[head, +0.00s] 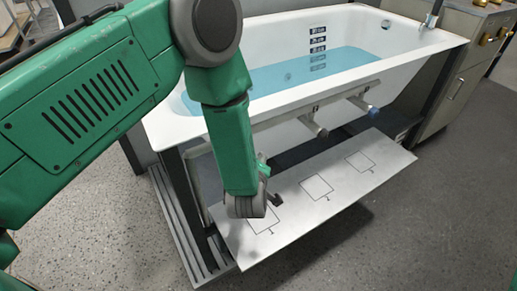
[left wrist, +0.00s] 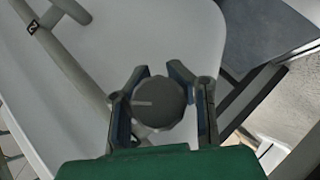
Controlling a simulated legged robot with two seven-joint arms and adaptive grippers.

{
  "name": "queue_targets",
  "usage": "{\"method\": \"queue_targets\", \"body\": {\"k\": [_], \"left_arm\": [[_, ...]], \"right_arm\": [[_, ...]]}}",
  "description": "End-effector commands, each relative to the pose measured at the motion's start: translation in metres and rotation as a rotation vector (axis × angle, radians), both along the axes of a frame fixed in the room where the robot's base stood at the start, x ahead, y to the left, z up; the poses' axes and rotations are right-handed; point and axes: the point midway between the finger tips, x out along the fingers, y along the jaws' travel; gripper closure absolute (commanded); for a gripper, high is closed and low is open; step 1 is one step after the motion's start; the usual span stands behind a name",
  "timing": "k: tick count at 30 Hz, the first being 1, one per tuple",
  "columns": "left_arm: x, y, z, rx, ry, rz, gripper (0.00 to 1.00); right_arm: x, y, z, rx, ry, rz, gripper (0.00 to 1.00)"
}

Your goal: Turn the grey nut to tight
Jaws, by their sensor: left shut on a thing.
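The grey nut (left wrist: 158,102) is a dark, round, ridged cap with one pale line on its face, pointing left in the left wrist view. My left gripper (left wrist: 158,76) has one finger on each side of it and is shut on it. In the head view my green left arm comes down in front of the tub, and its wrist hides the nut and most of the gripper. My right gripper is not in view.
A white bathtub (head: 427,43) holds blue water. Along its front, a pipe (head: 290,117) carries a brownish fitting (head: 315,129) and a blue-ended one (head: 371,109). A pale panel (head: 337,205) with numbered squares lies below. Speckled floor is clear at the right.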

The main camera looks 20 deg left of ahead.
Motion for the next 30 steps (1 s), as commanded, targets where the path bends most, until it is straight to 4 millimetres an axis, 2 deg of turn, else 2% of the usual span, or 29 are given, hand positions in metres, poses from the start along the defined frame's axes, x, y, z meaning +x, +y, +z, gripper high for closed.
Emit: {"method": "queue_targets", "body": {"k": [1, 3, 15, 21, 30], "left_arm": [[-0.007, -0.008, -0.001, 0.017, 0.057, -0.014, 1.0], [-0.008, -0.008, -0.002, 0.057, 0.109, -0.014, 1.0], [-0.013, -0.005, -0.008, 0.29, 0.405, -0.012, 1.0], [-0.016, -0.003, -0.011, 0.394, 0.541, -0.012, 1.0], [-0.019, 0.0, -0.014, 0.506, 0.687, -0.013, 1.0]], "right_arm": [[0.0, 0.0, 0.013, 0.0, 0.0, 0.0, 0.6], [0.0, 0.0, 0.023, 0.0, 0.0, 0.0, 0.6], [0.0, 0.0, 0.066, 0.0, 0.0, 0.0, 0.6], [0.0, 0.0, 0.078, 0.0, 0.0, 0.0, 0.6], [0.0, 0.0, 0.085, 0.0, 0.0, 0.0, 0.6]]}}
